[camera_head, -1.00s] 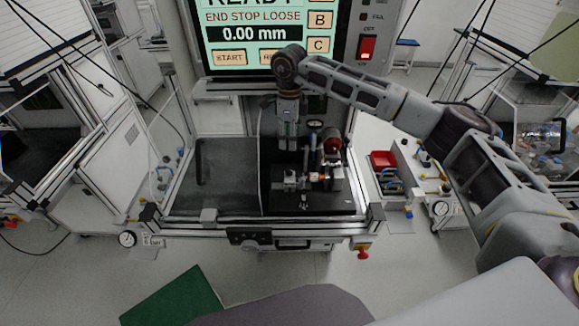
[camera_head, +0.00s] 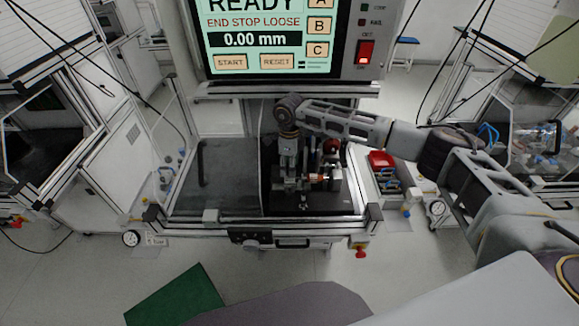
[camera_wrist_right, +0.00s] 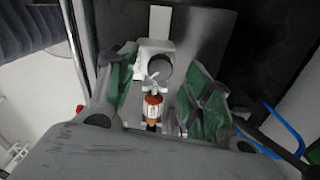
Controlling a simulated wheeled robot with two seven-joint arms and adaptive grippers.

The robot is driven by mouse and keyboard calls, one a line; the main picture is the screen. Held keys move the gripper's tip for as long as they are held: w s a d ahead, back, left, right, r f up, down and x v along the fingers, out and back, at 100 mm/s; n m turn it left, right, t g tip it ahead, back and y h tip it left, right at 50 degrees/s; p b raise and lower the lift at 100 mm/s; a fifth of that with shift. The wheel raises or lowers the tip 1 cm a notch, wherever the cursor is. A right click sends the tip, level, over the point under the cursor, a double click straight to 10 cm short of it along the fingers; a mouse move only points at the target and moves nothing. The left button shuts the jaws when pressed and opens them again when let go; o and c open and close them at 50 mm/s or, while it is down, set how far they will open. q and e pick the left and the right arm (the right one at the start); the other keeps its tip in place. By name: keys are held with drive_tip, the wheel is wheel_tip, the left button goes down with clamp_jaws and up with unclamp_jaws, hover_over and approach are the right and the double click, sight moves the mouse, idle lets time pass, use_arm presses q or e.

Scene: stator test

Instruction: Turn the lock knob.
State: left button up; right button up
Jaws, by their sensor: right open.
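My right gripper (camera_head: 289,170) points down over the metal test fixture (camera_head: 325,184) on the black plate. In the right wrist view its two green-padded fingers (camera_wrist_right: 163,92) are spread apart with nothing clamped. Between them, lower down, show a grey round part (camera_wrist_right: 159,69), a small white pronged piece and an orange and white part (camera_wrist_right: 152,107). The orange part also shows just right of the gripper in the head view (camera_head: 316,177). I cannot tell for certain which of these is the lock knob, or whether a finger touches it. My left gripper is out of view.
The screen (camera_head: 262,35) reads READY, END STOP LOOSE and 0.00 mm. A dark clear panel (camera_head: 230,178) covers the left of the bench. A red bin (camera_head: 381,159) stands to the right. The frame's front rail (camera_head: 200,226) runs along the near edge.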

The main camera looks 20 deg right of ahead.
drive_tip(key=shift+f, duration=0.9)
drive_tip(key=shift+c, duration=0.2)
drive_tip(key=c, duration=1)
